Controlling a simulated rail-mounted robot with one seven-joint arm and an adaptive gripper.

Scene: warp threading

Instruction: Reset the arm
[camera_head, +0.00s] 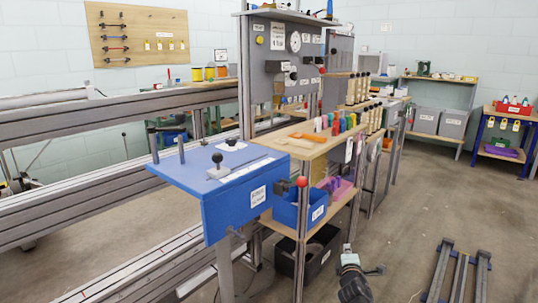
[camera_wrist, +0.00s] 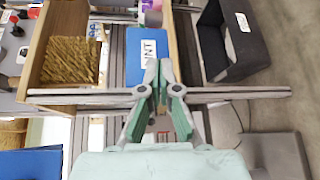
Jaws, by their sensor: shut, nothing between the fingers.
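My gripper (camera_wrist: 160,74) shows in the wrist view. Its two green-padded fingers meet at the tips, shut with nothing between them. A long grey rail (camera_wrist: 250,93) crosses the wrist view behind the fingers. I cannot tell how far the fingertips are from it. In the head view, I cannot clearly make out the gripper. A dark jointed part (camera_head: 354,281) at the bottom centre may be part of my arm, but I cannot be sure.
A blue worktop (camera_head: 222,177) and a wooden-shelved rack stand at centre. A black bin (camera_head: 308,253) sits low there. The wrist view shows a blue labelled bin (camera_wrist: 147,48), a dark bin (camera_wrist: 233,52) and a brown fibrous block (camera_wrist: 71,60).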

